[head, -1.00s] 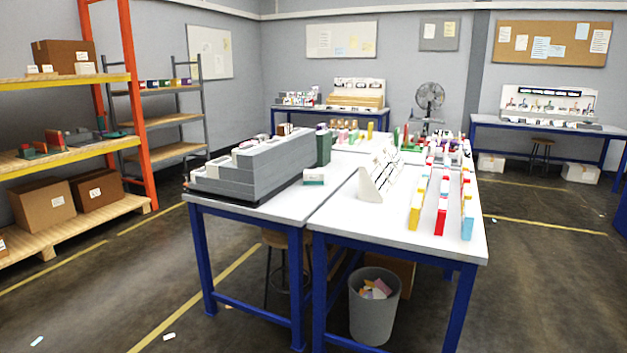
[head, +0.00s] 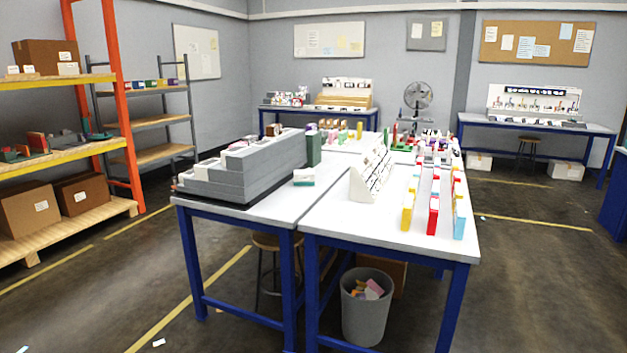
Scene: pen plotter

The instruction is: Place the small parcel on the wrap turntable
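I cannot make out a wrap turntable for certain in the head view. No thing is clearly the small parcel. A small white and teal box (head: 304,177) lies on the left white table (head: 262,205), beside a grey stepped block (head: 246,170). It could be a parcel, but I cannot tell. My gripper is not in view.
The right white table (head: 380,224) bears a white slanted rack (head: 371,176) and rows of coloured boxes (head: 433,214). A grey bin (head: 366,305) stands beneath. Orange-framed shelving (head: 129,110) stands at the left. Floor at the right (head: 540,270) is clear.

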